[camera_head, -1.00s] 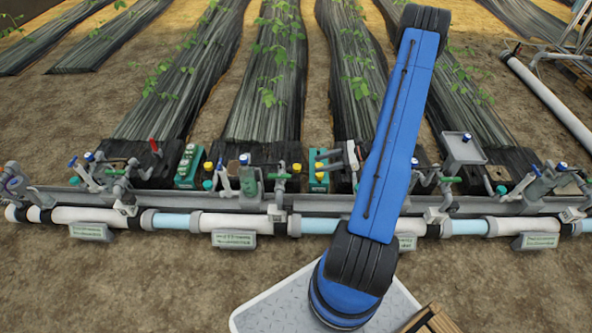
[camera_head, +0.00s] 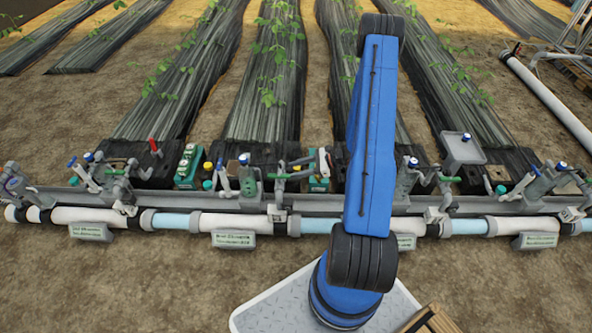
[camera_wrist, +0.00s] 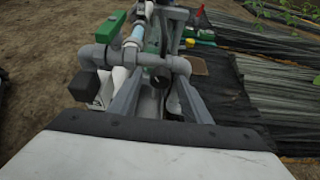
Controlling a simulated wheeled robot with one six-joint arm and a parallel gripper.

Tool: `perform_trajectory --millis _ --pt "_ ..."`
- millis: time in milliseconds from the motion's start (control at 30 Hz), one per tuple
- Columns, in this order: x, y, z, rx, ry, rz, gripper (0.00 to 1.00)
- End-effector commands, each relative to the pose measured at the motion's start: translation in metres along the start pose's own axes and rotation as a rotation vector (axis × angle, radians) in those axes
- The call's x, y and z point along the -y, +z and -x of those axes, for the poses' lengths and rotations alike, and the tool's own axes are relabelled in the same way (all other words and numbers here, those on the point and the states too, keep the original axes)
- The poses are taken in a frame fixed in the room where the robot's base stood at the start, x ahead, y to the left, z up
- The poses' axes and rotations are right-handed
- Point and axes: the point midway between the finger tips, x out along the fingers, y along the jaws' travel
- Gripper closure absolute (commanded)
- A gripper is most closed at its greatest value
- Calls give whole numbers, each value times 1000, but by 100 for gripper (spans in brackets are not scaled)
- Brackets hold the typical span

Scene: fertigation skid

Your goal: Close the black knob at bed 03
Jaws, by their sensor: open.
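In the wrist view, a round black knob (camera_wrist: 159,77) sits low in the grey pipework, between two grey slanted pieces that appear to be my gripper's fingers. My gripper (camera_wrist: 160,92) is open around the line of sight to the knob; I cannot tell whether it touches it. A grey pipe fitting (camera_wrist: 123,54) crosses in front. The sign lettering is too small to read for bed 03.
In the head view, several valve clusters line the grey rail (camera_head: 335,205), with sign plates (camera_head: 234,239) below. Open soil lies in front.

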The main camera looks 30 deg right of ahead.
Motion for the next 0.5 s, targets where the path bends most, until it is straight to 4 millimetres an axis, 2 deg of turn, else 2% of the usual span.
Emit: perform_trajectory --millis 133,300,500 --pt "0 0 0 0 0 0 56" --pt "0 0 0 0 0 0 97" --pt "0 0 0 0 2 -4 97"
